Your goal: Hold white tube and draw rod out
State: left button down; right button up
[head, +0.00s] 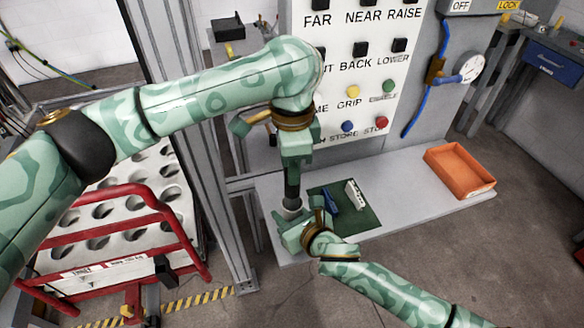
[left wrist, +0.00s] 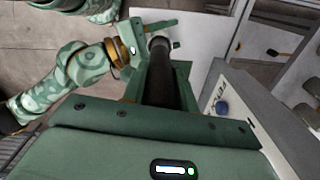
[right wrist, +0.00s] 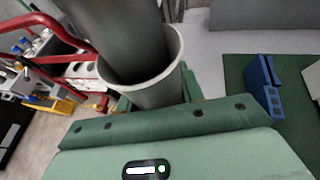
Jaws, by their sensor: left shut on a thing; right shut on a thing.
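The white tube (head: 292,206) stands at the left part of the grey bench, and its rim also shows in the right wrist view (right wrist: 158,92). The dark rod (head: 292,184) rises from the tube's mouth; its lower end is hidden inside the tube (right wrist: 122,35). My left gripper (head: 293,166) is above the tube, shut on the rod, which runs between its fingers in the left wrist view (left wrist: 166,85). My right gripper (head: 290,224) is low beside the bench top, shut on the white tube below its rim.
A green mat (head: 362,219) with a blue block (head: 330,198) and a white block (head: 356,194) lies just right of the tube. An orange tray (head: 460,170) is farther right. A button panel (head: 350,85) stands behind; a red-framed rack (head: 110,232) is left.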

pick_arm(q)
jog(key=shift+r, duration=0.15)
jog(key=shift+r, duration=1.45)
jog(key=shift+r, duration=0.15)
jog(key=shift+r, duration=1.4)
pick_arm(e)
jog(key=o, duration=1.1)
jog(key=shift+c, duration=0.2)
